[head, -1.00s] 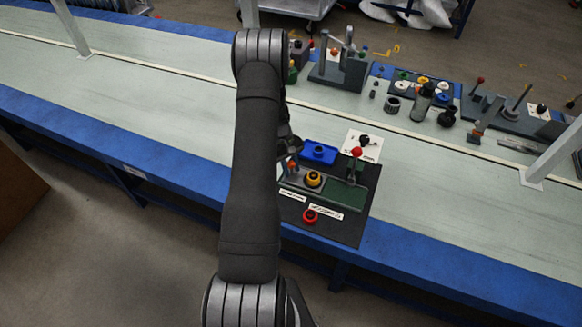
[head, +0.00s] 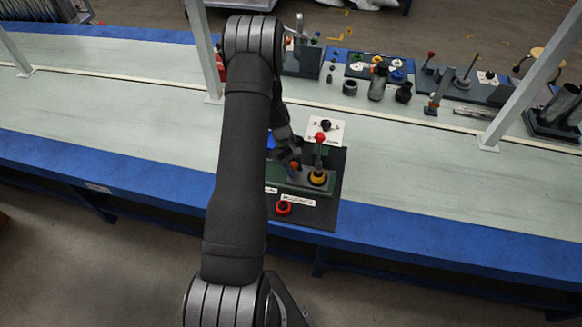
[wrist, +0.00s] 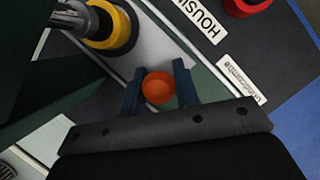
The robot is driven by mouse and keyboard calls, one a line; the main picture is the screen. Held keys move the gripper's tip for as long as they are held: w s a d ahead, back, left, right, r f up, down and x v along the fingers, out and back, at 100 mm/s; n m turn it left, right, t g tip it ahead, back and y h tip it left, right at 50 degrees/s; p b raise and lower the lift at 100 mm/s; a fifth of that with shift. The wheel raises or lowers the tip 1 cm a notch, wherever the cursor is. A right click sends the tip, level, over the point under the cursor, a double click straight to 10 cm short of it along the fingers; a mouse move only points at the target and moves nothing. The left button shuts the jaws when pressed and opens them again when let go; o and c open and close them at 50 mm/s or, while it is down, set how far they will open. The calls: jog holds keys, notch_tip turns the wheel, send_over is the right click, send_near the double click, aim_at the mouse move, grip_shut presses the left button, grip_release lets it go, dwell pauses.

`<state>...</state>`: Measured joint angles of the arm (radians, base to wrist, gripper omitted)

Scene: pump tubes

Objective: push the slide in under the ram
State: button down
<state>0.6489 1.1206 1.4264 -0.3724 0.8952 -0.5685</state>
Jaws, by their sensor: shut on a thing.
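My gripper (head: 291,156) is shut on the slide's orange knob (wrist: 158,88), one finger on each side in the wrist view. The grey slide (wrist: 160,50) lies in its green bed and carries a yellow ring (head: 317,178) with a dark centre. The ring also shows in the wrist view (wrist: 122,32). The ram, with its red-knobbed lever (head: 320,137), stands right over the ring in the head view. A metal rod of it (wrist: 80,16) overlaps the ring in the wrist view; I cannot tell if they touch. My arm hides the left end of the bed.
A red ring (head: 283,208) lies on the dark mat (head: 325,210) in front, beside white labels (head: 297,200). A white plate (head: 334,131) with a black knob is behind the ram. Several other fixtures stand farther back. The belt to the right is clear.

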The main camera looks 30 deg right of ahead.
jog(key=c, duration=1.2)
grip_release()
jog(key=shift+s+d, duration=0.25)
jog(key=shift+o, duration=0.2)
jog(key=shift+w+a, duration=0.1)
jog(key=shift+w+r, duration=0.1)
jog(key=shift+r, duration=0.2)
jog(key=v, duration=1.7)
jog(key=shift+f, duration=0.15)
jog(key=x, duration=1.7)
jog(key=shift+f, duration=0.1)
jog(key=shift+a+f, duration=0.1)
jog(key=shift+a, duration=0.1)
